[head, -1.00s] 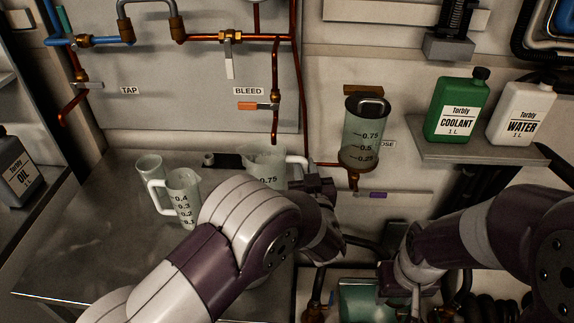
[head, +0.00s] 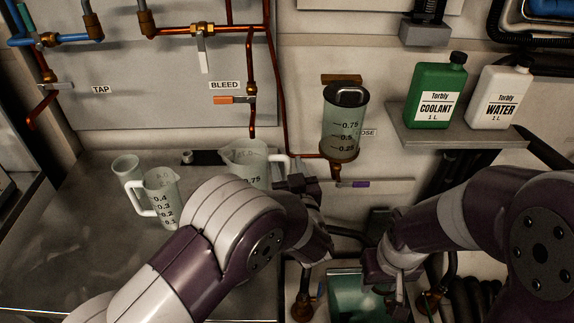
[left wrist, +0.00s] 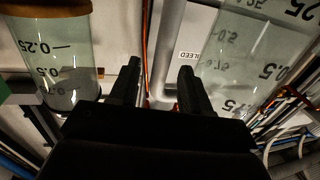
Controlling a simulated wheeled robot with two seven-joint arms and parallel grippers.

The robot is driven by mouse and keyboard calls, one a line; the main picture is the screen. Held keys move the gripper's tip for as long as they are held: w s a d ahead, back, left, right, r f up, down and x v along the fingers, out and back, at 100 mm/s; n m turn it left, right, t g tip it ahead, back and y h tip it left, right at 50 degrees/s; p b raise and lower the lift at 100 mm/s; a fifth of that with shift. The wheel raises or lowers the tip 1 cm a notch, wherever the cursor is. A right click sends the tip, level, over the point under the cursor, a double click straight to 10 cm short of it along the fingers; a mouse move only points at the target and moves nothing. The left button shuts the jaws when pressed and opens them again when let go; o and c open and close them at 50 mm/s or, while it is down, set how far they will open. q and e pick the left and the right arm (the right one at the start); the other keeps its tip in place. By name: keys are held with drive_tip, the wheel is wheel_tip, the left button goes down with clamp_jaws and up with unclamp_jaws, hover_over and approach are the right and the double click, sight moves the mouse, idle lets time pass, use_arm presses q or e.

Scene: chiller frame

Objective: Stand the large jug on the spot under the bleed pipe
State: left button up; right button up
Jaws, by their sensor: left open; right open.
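The large jug (head: 247,172) stands upright on the grey bench, its handle (head: 281,158) to the right. In the left wrist view the jug (left wrist: 238,65) fills the right side. The bleed pipe (head: 252,122) ends just above and behind the jug's rim in the head view. A dark patch (head: 208,158) shows left of the jug; I cannot tell how far it runs behind it. My left gripper (left wrist: 160,85) is open, with the pale handle (left wrist: 170,45) showing between its fingers, not clamped. My right gripper (head: 398,298) hangs low, apart from the jug; its fingertips are unclear.
A smaller jug (head: 162,203) and a small beaker (head: 125,168) stand left of the large jug. The dosing vessel (head: 341,130) is mounted to the right. Coolant (head: 436,95) and water (head: 497,97) bottles stand on a shelf (head: 460,140). The bench's left front is clear.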

use_arm(q)
drive_tip(key=s+d, duration=0.2)
drive_tip(key=s, duration=0.8)
drive_tip(key=shift+s, duration=0.35)
